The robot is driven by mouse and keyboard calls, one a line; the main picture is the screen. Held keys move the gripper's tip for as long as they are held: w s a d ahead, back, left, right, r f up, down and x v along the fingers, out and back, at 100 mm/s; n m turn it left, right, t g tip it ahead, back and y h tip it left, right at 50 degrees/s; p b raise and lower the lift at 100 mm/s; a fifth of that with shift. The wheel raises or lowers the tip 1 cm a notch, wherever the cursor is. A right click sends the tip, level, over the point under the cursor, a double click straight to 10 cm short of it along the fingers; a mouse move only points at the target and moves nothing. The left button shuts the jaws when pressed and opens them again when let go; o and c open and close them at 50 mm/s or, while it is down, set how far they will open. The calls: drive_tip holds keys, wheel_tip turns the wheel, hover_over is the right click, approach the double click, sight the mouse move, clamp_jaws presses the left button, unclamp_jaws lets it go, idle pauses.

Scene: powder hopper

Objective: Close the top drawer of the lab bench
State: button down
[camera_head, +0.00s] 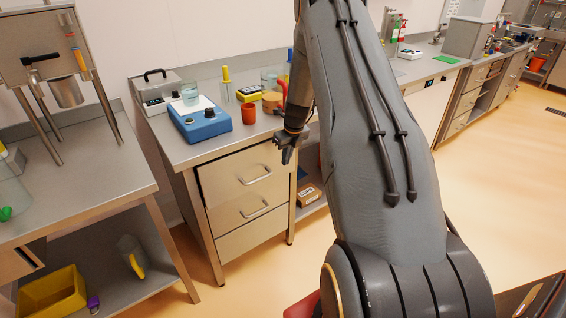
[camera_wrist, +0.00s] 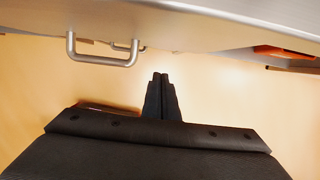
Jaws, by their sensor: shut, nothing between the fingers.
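The lab bench (camera_head: 180,152) stands left of centre in the head view, with a stack of metal drawers under its top. The top drawer (camera_head: 225,178) has a bar handle (camera_head: 257,176); how far it stands out is hard to tell. In the wrist view a near bar handle (camera_wrist: 101,60) hangs below a metal front (camera_wrist: 200,28). My gripper (camera_head: 286,158) is at the right end of the top drawer, right of and above its handle. In the wrist view its fingers (camera_wrist: 160,77) are together and empty, to the right of the handles. Contact with the drawer cannot be told.
A lower drawer handle (camera_head: 254,210) sits below. A cardboard box (camera_head: 308,194) lies on the shelf to the right. The floor (camera_head: 240,285) in front is clear.

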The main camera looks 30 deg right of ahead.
drive_tip(key=b+v, duration=0.2)
drive_tip(key=v, duration=0.5)
drive_tip(key=s+d+f+n+t+h+b, duration=0.2)
drive_tip(key=d+f+n+h+b, duration=0.15)
drive_tip(key=d+f+b, duration=0.55)
drive_tip(key=n+t+y+b, duration=0.5)
drive_tip(key=n+t+b, duration=0.8)
drive_tip(key=n+b, duration=0.25)
approach(279, 162)
drive_tip(key=shift+m, duration=0.4)
drive_tip(key=w+b, duration=0.1)
drive_tip(key=w, duration=0.2)
drive_tip(key=w+a+b, duration=0.1)
drive_tip(key=w, duration=0.1)
drive_tip(key=shift+w+b, duration=0.3)
drive_tip(key=shift+w, duration=0.4)
